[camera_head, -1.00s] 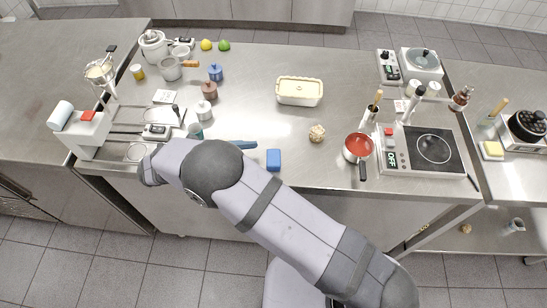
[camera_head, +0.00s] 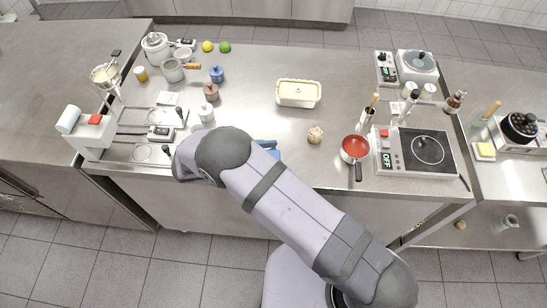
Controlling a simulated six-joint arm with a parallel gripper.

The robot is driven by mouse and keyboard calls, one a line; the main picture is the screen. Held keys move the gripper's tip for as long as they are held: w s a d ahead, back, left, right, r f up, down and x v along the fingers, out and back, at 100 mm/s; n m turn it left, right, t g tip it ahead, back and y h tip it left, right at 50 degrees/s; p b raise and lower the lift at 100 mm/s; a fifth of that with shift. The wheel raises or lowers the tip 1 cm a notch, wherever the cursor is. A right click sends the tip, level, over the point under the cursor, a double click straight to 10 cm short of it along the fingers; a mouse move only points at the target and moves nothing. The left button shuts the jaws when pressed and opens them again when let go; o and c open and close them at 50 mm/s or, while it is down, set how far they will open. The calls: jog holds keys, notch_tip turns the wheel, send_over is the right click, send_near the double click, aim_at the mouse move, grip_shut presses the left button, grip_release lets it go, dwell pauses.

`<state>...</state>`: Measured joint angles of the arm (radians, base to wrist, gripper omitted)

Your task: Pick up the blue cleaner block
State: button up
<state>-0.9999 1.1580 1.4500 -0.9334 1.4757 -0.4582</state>
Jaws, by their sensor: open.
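The blue cleaner block (camera_head: 277,154) lies near the front edge of the steel counter. Only a small part of it shows, because my arm covers the rest. A blue piece at the end of my gripper (camera_head: 266,144) sticks out from behind my arm, just above and left of the block in the picture. My arm hides most of the gripper. I cannot tell whether its fingers are beside or above the block. Nothing is seen held in it.
A cream baking dish (camera_head: 298,94) is behind. The hotplate (camera_head: 425,150) is right.

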jog(key=c, duration=1.1)
jog(key=shift+r, duration=0.1)
